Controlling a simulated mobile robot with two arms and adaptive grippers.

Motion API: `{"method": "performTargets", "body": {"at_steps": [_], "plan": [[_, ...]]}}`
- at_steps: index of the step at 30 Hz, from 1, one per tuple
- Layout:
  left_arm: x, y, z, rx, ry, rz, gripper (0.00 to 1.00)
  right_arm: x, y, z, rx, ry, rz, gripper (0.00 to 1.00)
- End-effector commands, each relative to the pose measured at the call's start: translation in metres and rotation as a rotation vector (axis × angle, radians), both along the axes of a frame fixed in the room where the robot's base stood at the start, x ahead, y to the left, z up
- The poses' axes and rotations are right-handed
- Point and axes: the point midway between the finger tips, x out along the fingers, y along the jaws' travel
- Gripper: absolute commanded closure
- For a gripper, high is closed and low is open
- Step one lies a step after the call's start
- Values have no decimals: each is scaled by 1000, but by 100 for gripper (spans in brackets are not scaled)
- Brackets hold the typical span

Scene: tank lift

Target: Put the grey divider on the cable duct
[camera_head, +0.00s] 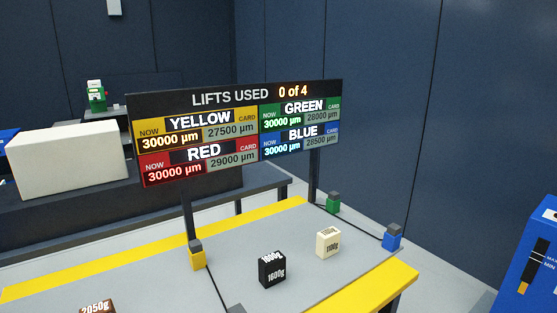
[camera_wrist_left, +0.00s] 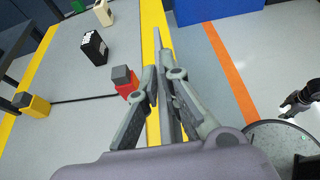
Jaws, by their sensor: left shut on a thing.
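My left gripper (camera_wrist_left: 163,80) shows in the left wrist view, shut on a thin grey piece (camera_wrist_left: 157,42) that looks like the grey divider, seen nearly edge-on. The piece sticks out beyond the fingertips, above the yellow table edge; the fingers hide its lower part. Neither gripper shows in the head view. A dark jointed gripper at the right edge of the wrist view looks like my right gripper (camera_wrist_left: 298,104); its jaws are unclear. I cannot identify the cable duct for sure; a thin dark line (camera_wrist_left: 85,99) crosses the table between the yellow and red blocks.
The grey table (camera_head: 150,268) has yellow edges. It carries a black 1600g weight (camera_head: 272,270), a cream weight (camera_head: 328,242), a brown 2050g weight (camera_head: 97,307) and coloured corner blocks. A sign (camera_head: 235,130) reading "0 of 4" stands on posts behind.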

Motion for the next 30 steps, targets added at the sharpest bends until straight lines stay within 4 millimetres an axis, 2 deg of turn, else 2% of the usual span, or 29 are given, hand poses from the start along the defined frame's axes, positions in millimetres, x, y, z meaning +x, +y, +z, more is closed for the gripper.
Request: {"method": "performTargets", "body": {"at_steps": [6, 18, 20, 25, 27, 30], "plan": [[-20, 17, -15, -3, -1, 43, 100, 0, 0, 0, 0, 0, 0, 59], [-24, 20, -20, 4, 2, 45, 100, 0, 1, 0, 1, 0, 0, 59], [-26, 20, -28, -1, 5, 46, 100, 0, 1, 0, 1, 0, 0, 59], [-36, 19, -66, -3, 7, 47, 100, 0, 1, 0, 2, 0, 0, 62], [-38, 20, -73, -1, 3, 48, 100, 0, 2, 0, 2, 0, 0, 66], [-39, 20, -75, 0, -1, 47, 100, -1, 2, 0, 3, 2, 0, 67]]}}
